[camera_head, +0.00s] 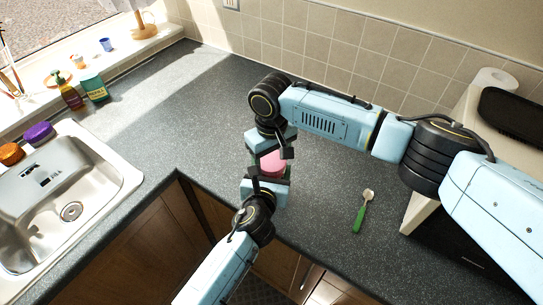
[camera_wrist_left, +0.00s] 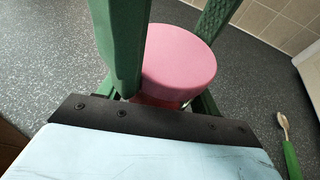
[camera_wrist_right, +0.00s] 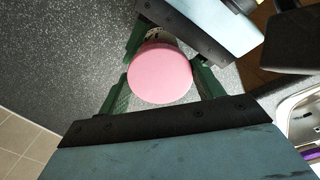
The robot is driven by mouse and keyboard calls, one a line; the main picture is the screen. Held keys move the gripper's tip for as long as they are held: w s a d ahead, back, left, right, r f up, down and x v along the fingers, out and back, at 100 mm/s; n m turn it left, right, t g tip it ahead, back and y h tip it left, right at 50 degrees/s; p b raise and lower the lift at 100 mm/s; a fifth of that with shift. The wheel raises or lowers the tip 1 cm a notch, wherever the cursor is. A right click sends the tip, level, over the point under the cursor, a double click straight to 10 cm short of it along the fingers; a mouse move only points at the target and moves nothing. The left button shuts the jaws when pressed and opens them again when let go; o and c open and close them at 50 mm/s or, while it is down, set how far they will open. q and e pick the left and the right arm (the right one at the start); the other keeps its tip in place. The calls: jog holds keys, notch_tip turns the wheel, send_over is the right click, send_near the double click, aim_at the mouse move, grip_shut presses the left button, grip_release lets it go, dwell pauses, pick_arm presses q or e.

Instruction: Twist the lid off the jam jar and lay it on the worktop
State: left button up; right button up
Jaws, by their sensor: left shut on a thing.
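The jam jar's round pink lid (camera_head: 272,163) is on top of the jar, over the worktop (camera_head: 335,185). It also shows in the left wrist view (camera_wrist_left: 180,62) and the right wrist view (camera_wrist_right: 160,75). My left gripper (camera_head: 269,176) is shut on the jar body below the lid, from the near side. A little of the red jar (camera_wrist_left: 155,102) shows under the lid; most of it is hidden by the fingers. My right gripper (camera_head: 273,151) is open, its green fingers on either side of the lid. Whether they touch it I cannot tell.
A green-handled spoon (camera_head: 362,212) lies on the worktop right of the jar. The sink (camera_head: 110,185) is at left. Bottles (camera_head: 71,96) stand at the back left by the window. The worktop behind and left of the arms is clear.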

jog(key=shift+c, duration=1.1)
jog(key=o, duration=1)
jog(key=shift+r, duration=2.3)
pick_arm(q)
jog(key=o, duration=2)
jog(key=shift+c, duration=0.2)
